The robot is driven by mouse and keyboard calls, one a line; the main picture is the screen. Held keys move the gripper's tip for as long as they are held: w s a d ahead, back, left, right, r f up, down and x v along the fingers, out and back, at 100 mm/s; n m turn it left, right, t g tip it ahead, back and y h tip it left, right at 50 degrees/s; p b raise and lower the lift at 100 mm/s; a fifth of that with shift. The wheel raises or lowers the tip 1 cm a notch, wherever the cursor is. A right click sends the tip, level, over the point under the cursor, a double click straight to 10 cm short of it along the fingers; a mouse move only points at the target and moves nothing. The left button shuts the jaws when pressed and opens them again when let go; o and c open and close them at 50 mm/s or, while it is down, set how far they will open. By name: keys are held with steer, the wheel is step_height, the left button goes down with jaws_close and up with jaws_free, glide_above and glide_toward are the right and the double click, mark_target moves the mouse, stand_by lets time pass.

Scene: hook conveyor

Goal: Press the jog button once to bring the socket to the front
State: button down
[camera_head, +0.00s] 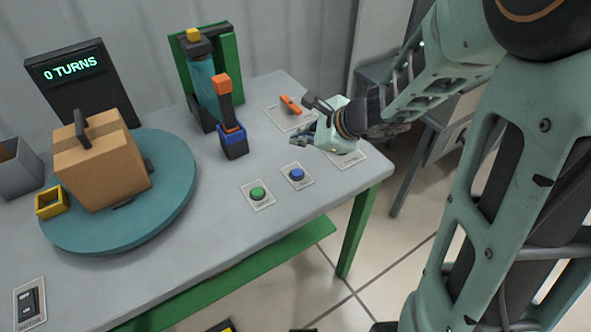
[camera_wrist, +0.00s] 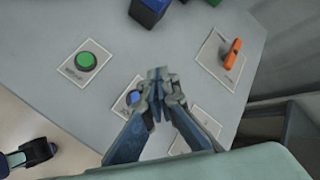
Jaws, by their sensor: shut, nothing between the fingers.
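A green button (camera_head: 258,194) and a blue button (camera_head: 296,175) sit on white cards near the table's front right; I cannot read which is jog. In the wrist view, the green button (camera_wrist: 87,61) is clear and the blue button (camera_wrist: 134,97) is partly hidden behind a finger. My gripper (camera_head: 297,139) is shut and empty, above the table behind and right of the blue button; its fingertips (camera_wrist: 158,75) also show in the wrist view. A yellow square frame (camera_head: 51,203), possibly the socket, is at the left of the teal turntable (camera_head: 120,238).
A cardboard box (camera_head: 103,168) with a dark handle stands on the turntable. A display (camera_head: 75,72) reads "0 TURNS". An orange lever (camera_head: 290,104) and blue block (camera_head: 233,142) are behind the buttons. A motor switch (camera_head: 30,303) is at front left.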

steer(key=b, duration=0.6)
glide_above(299, 174)
step_height(299, 174, down, 7)
steer(key=shift+f, duration=0.2)
steer(key=shift+f+b, duration=0.7)
steer(key=shift+b, duration=0.1)
steer(key=shift+f, duration=0.1)
stand_by(0.5)
steer(key=shift+f+b, duration=0.3)
steer(key=shift+b, duration=0.3)
